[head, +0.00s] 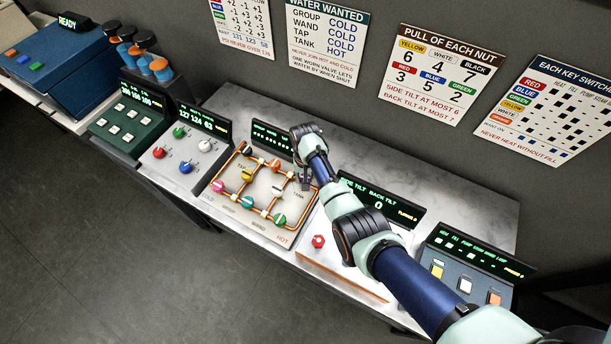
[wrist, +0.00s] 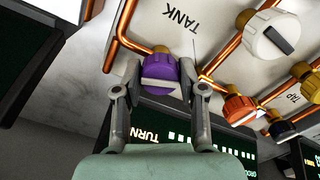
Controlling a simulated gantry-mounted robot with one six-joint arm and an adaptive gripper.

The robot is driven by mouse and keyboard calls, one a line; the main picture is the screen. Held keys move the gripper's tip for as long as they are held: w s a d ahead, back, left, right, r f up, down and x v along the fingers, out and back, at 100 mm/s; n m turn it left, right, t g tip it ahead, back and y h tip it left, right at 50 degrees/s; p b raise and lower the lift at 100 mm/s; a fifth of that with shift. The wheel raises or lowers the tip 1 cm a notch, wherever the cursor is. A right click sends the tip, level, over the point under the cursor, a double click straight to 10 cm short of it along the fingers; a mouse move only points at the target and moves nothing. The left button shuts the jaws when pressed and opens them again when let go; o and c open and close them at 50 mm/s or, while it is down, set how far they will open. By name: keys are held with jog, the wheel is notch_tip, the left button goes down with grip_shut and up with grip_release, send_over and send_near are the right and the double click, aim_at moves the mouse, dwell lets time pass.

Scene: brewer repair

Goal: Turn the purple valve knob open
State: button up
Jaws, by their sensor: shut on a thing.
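The purple valve knob (wrist: 160,72) sits on the copper pipe beside the TANK label in the wrist view. It has a pale grip bar across its face. My gripper (wrist: 160,86) is shut on the knob, with one finger on each side of it. In the head view my gripper (head: 305,184) is at the right back corner of the valve panel (head: 225,205). There my arm and gripper hide the purple knob.
Several other coloured knobs are on the panel, including a white one (head: 277,191) close by, also in the wrist view (wrist: 270,36). A display (head: 272,140) stands behind the panel. Another display (head: 375,195) stands right of my gripper. Wall signs (head: 438,72) hang behind.

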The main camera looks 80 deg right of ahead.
jog(key=shift+m, duration=2)
jog(key=o, duration=1.1)
jog(key=shift+o, duration=0.2)
notch_tip(320, 180, up, 12)
